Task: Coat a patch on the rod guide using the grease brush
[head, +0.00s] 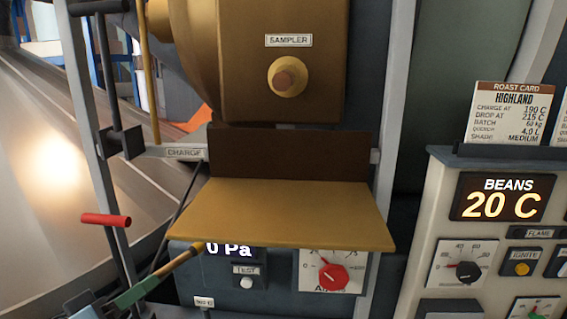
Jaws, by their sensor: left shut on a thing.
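A slim tool that looks like the grease brush (178,262) slants up to the right at the lower left, with a green part at its lower end and a yellow-brown shaft. My left gripper (118,299) is at the bottom left edge, shut on the brush's green part. The brush's upper end is close to the lower left edge of the tan tray. Its bristles are not clear. No part is labelled as the rod guide; a thin yellow-brown rod (149,75) runs down to the bar labelled CHARGE. My right gripper is not in view.
The tan tray (290,215) juts out under the brown SAMPLER housing (320,95). Below it is a panel with a TEST button (246,283) and a red knob (333,277). A red handle (106,220) stands out at left. The BEANS control panel (440,215) stands at right.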

